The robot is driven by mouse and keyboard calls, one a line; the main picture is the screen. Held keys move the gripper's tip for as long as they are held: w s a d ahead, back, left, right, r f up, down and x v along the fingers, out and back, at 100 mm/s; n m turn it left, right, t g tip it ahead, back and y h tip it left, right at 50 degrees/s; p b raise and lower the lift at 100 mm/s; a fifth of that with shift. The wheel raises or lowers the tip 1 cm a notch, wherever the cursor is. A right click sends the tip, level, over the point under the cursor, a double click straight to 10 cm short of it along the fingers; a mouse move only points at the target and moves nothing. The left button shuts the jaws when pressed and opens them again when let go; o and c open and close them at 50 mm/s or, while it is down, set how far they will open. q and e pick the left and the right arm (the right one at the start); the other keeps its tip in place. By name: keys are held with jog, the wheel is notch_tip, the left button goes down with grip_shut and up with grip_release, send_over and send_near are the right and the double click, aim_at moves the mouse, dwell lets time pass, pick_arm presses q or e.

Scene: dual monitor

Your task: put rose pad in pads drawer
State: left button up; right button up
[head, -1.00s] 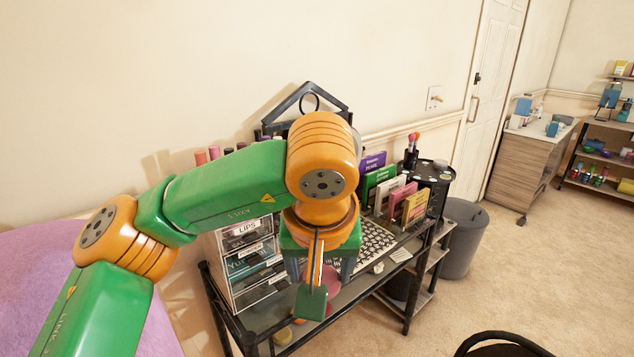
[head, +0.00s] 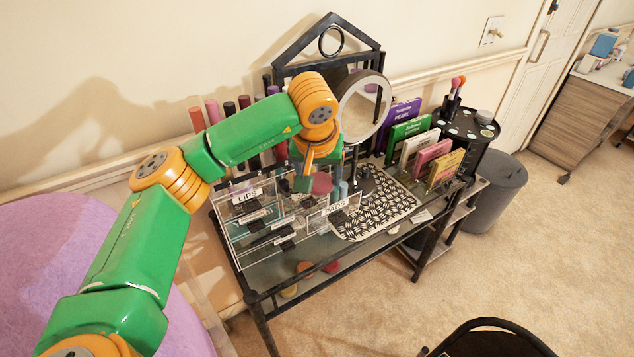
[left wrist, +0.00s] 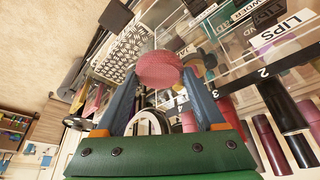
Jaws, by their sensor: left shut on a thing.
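The rose pad (head: 321,184), a round pink disc, is held between the fingertips of my left gripper (head: 314,184). In the left wrist view the pad (left wrist: 160,68) sits across the two blue-grey fingers, which are shut on it. The clear pads drawer (head: 337,207), labelled PADS, juts out from the clear drawer unit (head: 230,236) and looks pulled open. The gripper and pad appear above or behind this drawer; the exact height is hard to tell. My right gripper is not in view.
A round mirror (head: 363,105) stands close behind the gripper. A black-and-white patterned mat (head: 375,212) lies right of the drawer. Upright colored boxes (head: 407,128) stand at the right. Lipstick-like tubes (head: 213,112) stand behind the unit.

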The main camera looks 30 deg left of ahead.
aim_at(316, 181)
pick_arm(q)
jog(key=f+p, duration=0.1)
jog(key=a+f+p, duration=0.1)
jog(key=f, duration=0.1)
jog(key=shift+w+f, duration=0.2)
jog(key=shift+f, duration=0.45)
jog(key=shift+w+f, duration=0.1)
jog(key=shift+w, duration=0.05)
jog(key=shift+f, duration=0.1)
jog(key=o, duration=1.3)
jog(key=b+v, duration=0.2)
jog(key=v, duration=1)
jog(key=shift+d, duration=0.1)
